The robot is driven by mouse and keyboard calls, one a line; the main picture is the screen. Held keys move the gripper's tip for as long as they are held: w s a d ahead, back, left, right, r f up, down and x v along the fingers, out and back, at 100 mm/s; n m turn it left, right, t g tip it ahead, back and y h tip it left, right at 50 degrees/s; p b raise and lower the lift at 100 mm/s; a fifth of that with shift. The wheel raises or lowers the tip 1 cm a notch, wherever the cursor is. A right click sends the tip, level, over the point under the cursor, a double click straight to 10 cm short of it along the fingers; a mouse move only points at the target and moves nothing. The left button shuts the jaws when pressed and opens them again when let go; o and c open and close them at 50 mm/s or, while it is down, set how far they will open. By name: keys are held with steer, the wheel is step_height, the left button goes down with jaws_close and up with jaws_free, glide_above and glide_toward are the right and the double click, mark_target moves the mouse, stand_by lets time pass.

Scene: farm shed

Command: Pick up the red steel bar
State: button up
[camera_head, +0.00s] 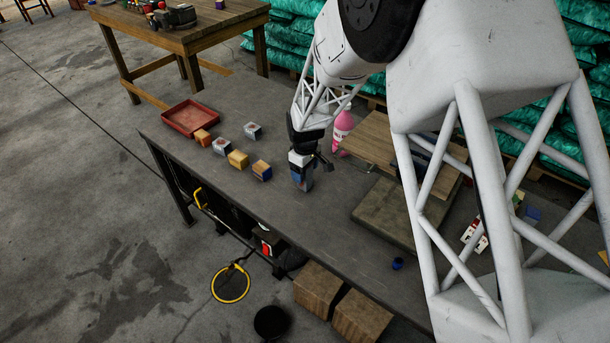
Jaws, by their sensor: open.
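My gripper (302,184) points down over the middle of the dark grey table (240,205), its tips close to the tabletop. It is open. Something small and dark blue shows at its tips, and I cannot tell whether this is part of the gripper or a thing between the fingers. I cannot make out a red steel bar for certain; my gripper and arm hide part of the table.
A red tray (182,117) lies at the table's left end. Several small blocks, among them an orange-yellow block (238,159), stand left of my gripper. The front middle is clear.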

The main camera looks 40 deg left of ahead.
steer(key=c, duration=1.1)
steer(key=shift+c, duration=0.3)
steer(key=shift+r, duration=0.1)
steer(key=shift+r, duration=0.75)
step_height(320, 180, up, 2)
steer(key=shift+r, duration=0.1)
steer(key=s+d, duration=1.1)
steer(key=d, duration=0.2)
steer(key=shift+s+d+f, duration=0.2)
steer(key=shift+s+d, duration=0.05)
steer(key=shift+d, duration=0.15)
